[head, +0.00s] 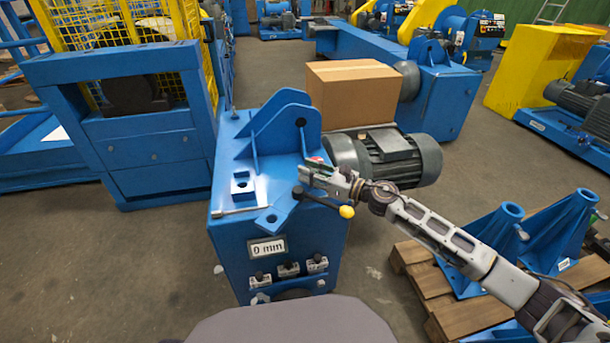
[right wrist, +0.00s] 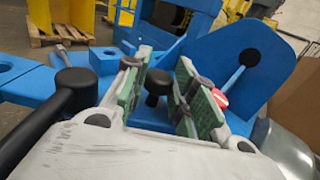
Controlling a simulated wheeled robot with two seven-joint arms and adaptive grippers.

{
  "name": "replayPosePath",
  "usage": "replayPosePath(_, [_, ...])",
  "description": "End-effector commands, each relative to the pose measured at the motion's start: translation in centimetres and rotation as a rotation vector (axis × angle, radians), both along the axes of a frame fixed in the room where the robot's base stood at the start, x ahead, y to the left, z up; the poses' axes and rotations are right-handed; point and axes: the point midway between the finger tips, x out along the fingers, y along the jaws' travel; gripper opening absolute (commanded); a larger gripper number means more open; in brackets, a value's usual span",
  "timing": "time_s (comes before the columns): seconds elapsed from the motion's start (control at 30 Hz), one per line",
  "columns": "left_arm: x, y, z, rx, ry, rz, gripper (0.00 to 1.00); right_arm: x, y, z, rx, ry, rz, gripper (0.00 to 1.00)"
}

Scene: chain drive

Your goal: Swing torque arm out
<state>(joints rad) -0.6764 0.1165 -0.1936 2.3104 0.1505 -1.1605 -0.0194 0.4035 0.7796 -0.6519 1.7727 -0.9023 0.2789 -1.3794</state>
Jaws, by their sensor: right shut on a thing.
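A blue machine stand (head: 228,250) carries an upright blue bracket plate (head: 297,130) with a hole; the plate also shows in the right wrist view (right wrist: 252,58). A flat blue arm with a hole (head: 268,220) juts out at the stand's front edge; I take it for the torque arm. My right gripper (head: 304,173) is low over the stand's top. In the right wrist view its green-padded fingers (right wrist: 158,100) stand on both sides of a black knob (right wrist: 157,82) and are shut on it. What the knob is fixed to is partly hidden. My left gripper is out of view.
A black lever with a yellow knob (head: 346,211) sticks out under my right gripper. A dark motor (head: 395,155) and a cardboard box (head: 353,92) are behind it. A "0 mm" display (head: 267,247) is on the stand's front. A pallet (head: 415,270) bears blue supports at right.

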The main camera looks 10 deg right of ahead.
Motion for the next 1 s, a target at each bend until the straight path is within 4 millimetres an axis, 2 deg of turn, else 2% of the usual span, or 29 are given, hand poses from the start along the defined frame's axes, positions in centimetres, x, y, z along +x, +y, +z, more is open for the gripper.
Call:
replayPosePath(0.13, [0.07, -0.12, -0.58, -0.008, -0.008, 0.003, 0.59, -0.1, -0.32, -0.14, -0.001, 0.002, 0.007, 0.0])
replayPosePath(0.53, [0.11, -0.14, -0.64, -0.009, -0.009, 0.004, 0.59, -0.11, -0.38, -0.07, 0.0, 0.003, 0.009, 0.0])
replayPosePath(0.57, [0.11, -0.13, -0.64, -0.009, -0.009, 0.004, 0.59, -0.11, -0.38, -0.06, 0.0, 0.001, 0.009, 0.29])
replayPosePath(0.6, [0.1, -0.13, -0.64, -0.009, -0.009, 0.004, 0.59, -0.1, -0.39, -0.07, -0.001, 0.002, 0.009, 0.34])
replayPosePath(1.0, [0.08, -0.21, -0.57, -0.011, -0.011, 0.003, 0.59, -0.12, -0.41, -0.01, 0.0, 0.001, 0.008, 0.36])
